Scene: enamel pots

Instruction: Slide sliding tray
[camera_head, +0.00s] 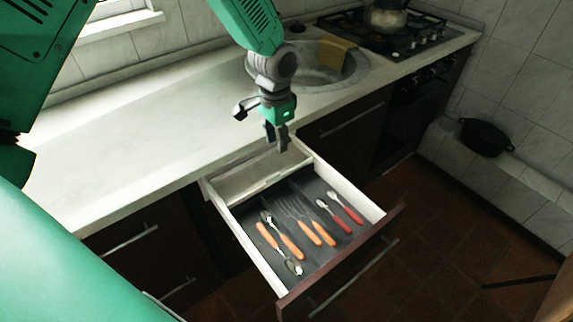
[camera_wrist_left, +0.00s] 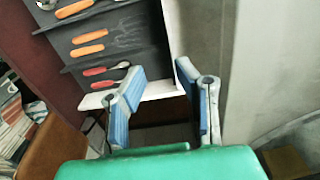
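The sliding tray (camera_head: 262,178) is a pale, shallow tray across the back end of the open drawer (camera_head: 367,215), close to the counter front. My left gripper (camera_head: 277,140) points down above the back of the drawer, near the tray's right end. In the left wrist view the blue-padded fingers of my left gripper (camera_wrist_left: 163,92) are apart with nothing between them. Contact with the tray does not show. My right gripper is not in view.
Orange-handled cutlery (camera_head: 266,241) and red-handled cutlery (camera_head: 341,216) lie in the dark drawer insert. The counter (camera_head: 150,115) is mostly clear. The sink (camera_head: 320,65) and the stove (camera_head: 395,35) with a kettle (camera_head: 385,17) stand behind. A dark pot (camera_head: 485,138) rests on a ledge at right.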

